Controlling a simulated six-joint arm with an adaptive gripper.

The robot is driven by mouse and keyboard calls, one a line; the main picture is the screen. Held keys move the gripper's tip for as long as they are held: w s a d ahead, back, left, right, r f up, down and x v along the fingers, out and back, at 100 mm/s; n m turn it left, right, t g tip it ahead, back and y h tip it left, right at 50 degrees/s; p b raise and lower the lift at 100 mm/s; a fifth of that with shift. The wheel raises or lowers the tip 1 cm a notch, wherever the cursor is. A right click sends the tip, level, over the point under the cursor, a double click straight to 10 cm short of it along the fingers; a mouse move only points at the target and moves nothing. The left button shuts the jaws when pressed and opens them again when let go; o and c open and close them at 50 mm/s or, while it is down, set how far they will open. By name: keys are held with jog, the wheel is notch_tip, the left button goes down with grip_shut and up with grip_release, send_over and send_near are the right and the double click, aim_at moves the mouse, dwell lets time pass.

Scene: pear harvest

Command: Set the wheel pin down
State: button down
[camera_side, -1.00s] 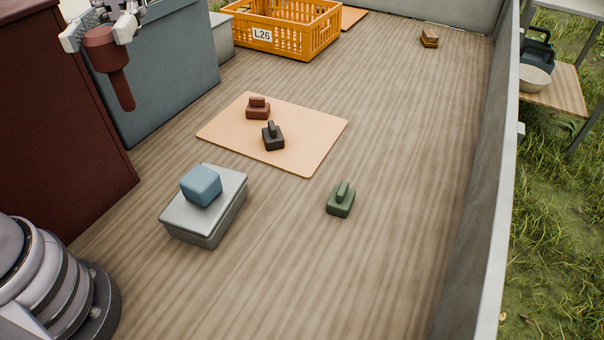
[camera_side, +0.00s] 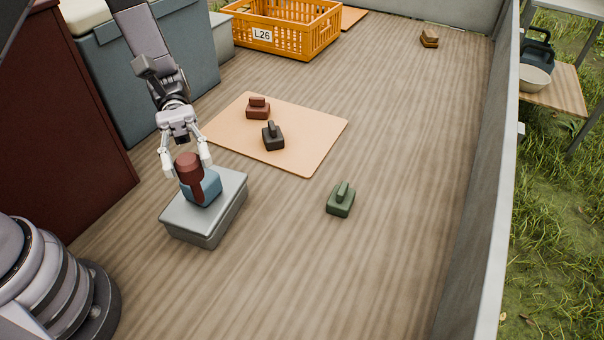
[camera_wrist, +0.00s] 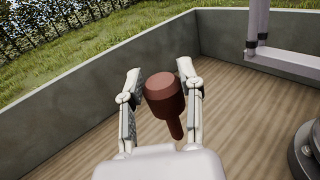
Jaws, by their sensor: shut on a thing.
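The wheel pin (camera_side: 190,172) is dark red-brown, with a thick head at the top and a narrower shaft pointing down. My gripper (camera_side: 187,164) is shut on its head, one white finger on each side. The pin hangs nearly upright in front of the blue block (camera_side: 211,184), hiding part of it. I cannot tell whether the pin touches the block or the grey box (camera_side: 203,229) below. In the wrist view, the pin (camera_wrist: 166,98) shows between the two fingers of my gripper (camera_wrist: 159,72), its shaft down and to the right.
A tan mat (camera_side: 312,144) holds a red chock (camera_side: 258,110) and a black chock (camera_side: 273,139). A green chock (camera_side: 341,203) stands on the bare floor. An orange crate (camera_side: 285,34) is at the back. A dark red cabinet (camera_side: 75,130) stands left. The floor's middle is clear.

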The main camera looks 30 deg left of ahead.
aim_at(202, 199)
notch_tip(202, 199, down, 5)
jog(key=shift+f, duration=0.1)
jog(key=w+d+f, duration=0.8)
jog(key=w+f, duration=0.3)
jog(key=f, duration=0.2)
jog(key=shift+d, duration=0.4)
jog(key=shift+f, duration=0.15)
jog(key=shift+f, duration=0.55)
jog(key=c, duration=0.7)
grip_release()
jog(key=shift+r, duration=0.1)
